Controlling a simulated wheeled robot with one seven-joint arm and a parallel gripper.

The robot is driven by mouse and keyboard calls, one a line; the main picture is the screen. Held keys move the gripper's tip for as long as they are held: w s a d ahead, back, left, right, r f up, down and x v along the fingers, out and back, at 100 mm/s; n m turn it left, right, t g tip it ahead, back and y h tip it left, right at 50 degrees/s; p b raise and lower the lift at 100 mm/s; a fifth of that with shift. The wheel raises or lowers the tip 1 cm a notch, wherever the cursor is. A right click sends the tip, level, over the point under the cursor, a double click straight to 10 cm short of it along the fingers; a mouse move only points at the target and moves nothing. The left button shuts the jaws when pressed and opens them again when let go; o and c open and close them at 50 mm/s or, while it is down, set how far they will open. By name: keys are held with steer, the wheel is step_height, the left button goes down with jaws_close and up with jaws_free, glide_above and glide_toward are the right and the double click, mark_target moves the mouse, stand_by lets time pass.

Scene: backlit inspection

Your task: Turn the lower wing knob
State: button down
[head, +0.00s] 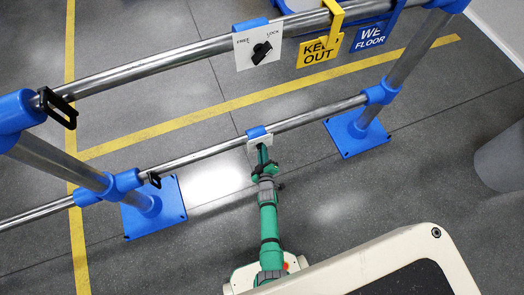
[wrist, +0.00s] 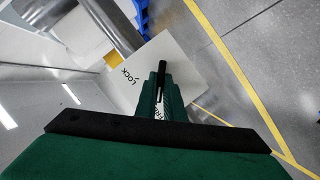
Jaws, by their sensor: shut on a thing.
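The lower wing knob (wrist: 161,68) is black and stands up from a white plate marked LOCK (wrist: 185,55). In the head view this plate (head: 256,143) hangs by a blue clip on the lower rail, and the knob is hidden behind my gripper (head: 262,152). In the wrist view the green fingers of my gripper (wrist: 160,92) are on both sides of the knob, shut on it. Part of the plate's lettering shows between the fingers; the other word is mostly hidden.
The upper rail carries another white plate (head: 245,52) with a black wing knob (head: 262,50), plus a yellow KEEP OUT sign (head: 318,50) and a blue sign (head: 371,39). Blue-footed posts (head: 357,133) stand either side. A grey bin (head: 503,160) is at right.

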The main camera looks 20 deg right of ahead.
steer(key=shift+w+a+m+y, duration=0.2)
steer(key=shift+m+y, duration=0.1)
steer(key=shift+m, duration=0.2)
steer(key=shift+s+d+m+y, duration=0.1)
steer(key=shift+d+m+y, duration=0.15)
steer(key=shift+m+y, duration=1.35)
steer(key=shift+s+d+m+y, duration=0.1)
steer(key=shift+d+m+y, duration=0.15)
steer(key=shift+m+y, duration=1.35)
steer(key=shift+d+m+y, duration=0.25)
steer(key=shift+m+y, duration=0.35)
steer(key=shift+m, duration=1.9)
steer(key=c, duration=1.9)
jaws_free()
steer(key=shift+w+a, duration=0.1)
steer(key=shift+o, duration=0.2)
steer(key=v, duration=1.1)
